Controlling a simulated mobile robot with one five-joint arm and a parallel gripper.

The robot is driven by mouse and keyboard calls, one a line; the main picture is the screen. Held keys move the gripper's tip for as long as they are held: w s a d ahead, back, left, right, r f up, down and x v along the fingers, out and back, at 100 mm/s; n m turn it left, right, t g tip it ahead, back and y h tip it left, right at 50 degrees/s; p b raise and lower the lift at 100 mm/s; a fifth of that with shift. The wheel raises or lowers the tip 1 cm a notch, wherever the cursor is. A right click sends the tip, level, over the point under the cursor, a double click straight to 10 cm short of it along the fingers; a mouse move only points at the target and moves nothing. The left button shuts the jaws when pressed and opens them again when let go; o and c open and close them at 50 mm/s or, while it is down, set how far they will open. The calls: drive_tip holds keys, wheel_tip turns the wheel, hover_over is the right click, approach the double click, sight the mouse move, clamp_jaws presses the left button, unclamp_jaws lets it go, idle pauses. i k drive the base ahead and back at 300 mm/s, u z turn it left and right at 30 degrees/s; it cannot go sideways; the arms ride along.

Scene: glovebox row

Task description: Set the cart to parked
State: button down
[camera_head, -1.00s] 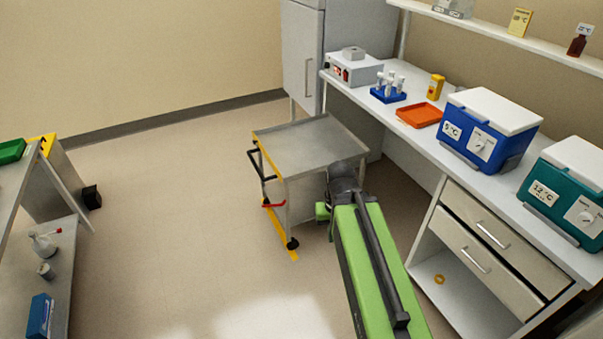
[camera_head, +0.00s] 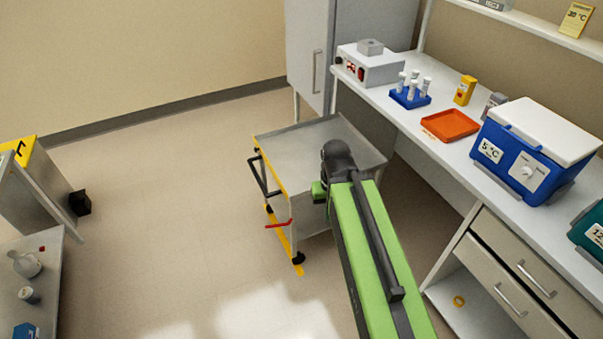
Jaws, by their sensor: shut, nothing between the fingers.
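The cart (camera_head: 300,148) is a grey metal trolley with a flat, empty top, a yellow-edged left side and dark casters. A black handle (camera_head: 262,178) sticks out from its left side. Below it, a red bar (camera_head: 278,224) juts out low, near a yellow strip (camera_head: 287,247) at floor level. The cart stands close to the bench and fridge. My green arm reaches forward, its dark joint overlapping the cart's right front part in the picture. My gripper is hidden behind my arm; its fingers do not show. Contact with the cart cannot be told.
The white bench (camera_head: 400,110) on the right holds a blue tube rack (camera_head: 410,98), an orange tray (camera_head: 450,125) and a blue cooler box (camera_head: 530,150). A grey fridge (camera_head: 340,50) stands behind the cart. A metal stand (camera_head: 42,190) is at left. The floor left of the cart is clear.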

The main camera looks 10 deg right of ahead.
sight(293, 152)
drive_tip(key=u, duration=1.35)
drive_tip(key=i, duration=1.5)
drive_tip(key=u, duration=0.85)
drive_tip(key=k, duration=0.15)
drive_tip(key=u, duration=1.85)
drive_tip(key=k, duration=0.8)
